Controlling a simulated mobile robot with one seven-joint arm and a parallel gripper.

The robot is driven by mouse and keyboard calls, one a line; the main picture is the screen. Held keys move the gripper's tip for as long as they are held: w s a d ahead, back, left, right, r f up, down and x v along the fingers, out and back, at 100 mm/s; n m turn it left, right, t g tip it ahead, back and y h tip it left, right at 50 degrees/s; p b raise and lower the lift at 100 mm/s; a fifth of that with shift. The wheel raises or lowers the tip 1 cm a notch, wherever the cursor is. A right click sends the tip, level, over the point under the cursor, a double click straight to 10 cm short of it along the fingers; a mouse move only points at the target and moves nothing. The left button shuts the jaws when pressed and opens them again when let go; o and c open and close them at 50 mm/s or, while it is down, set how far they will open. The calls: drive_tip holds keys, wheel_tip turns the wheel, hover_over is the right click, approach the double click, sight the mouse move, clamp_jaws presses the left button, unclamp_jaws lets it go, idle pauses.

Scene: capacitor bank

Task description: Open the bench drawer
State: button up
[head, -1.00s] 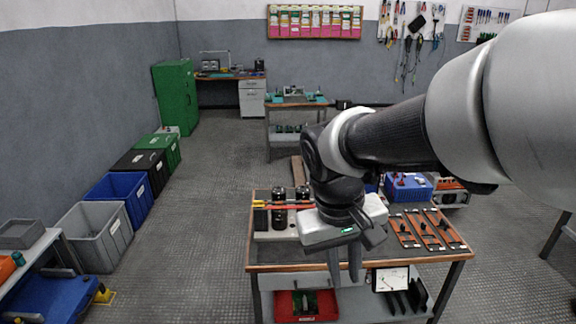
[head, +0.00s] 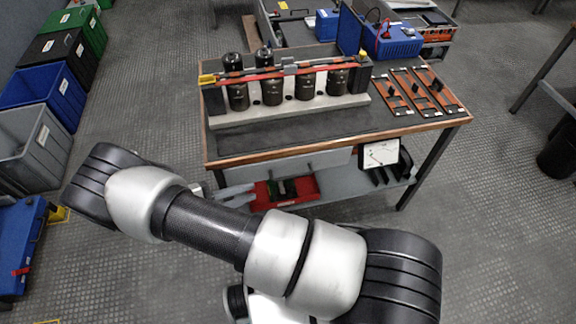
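The workbench (head: 225,158) stands ahead with a wooden-edged top. The bench drawer (head: 320,160) is the light grey front under the tabletop's front edge. It looks shut, flush beneath the top, and its handle is hard to make out. My gripper (head: 240,194) is low at the bench's left front, below and left of the drawer front. Its two light grey fingers point right and look apart with nothing between them. My forearm hides most of the gripper body and wrist. I cannot tell contact with the bench.
A row of black capacitors (head: 305,85) with a red bar stands on the bench. Orange fuse-like parts (head: 420,92) lie at the right. A red tray (head: 285,192) and a white meter (head: 381,153) sit on the lower shelf.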

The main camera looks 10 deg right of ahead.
drive_tip(key=f, duration=0.1)
approach(294, 176)
drive_tip(key=shift+t, duration=0.4)
drive_tip(key=x, duration=1)
drive_tip(key=shift+s+d+f, duration=0.1)
drive_tip(key=shift+f, duration=0.25)
drive_tip(key=shift+c, duration=0.4)
clamp_jaws()
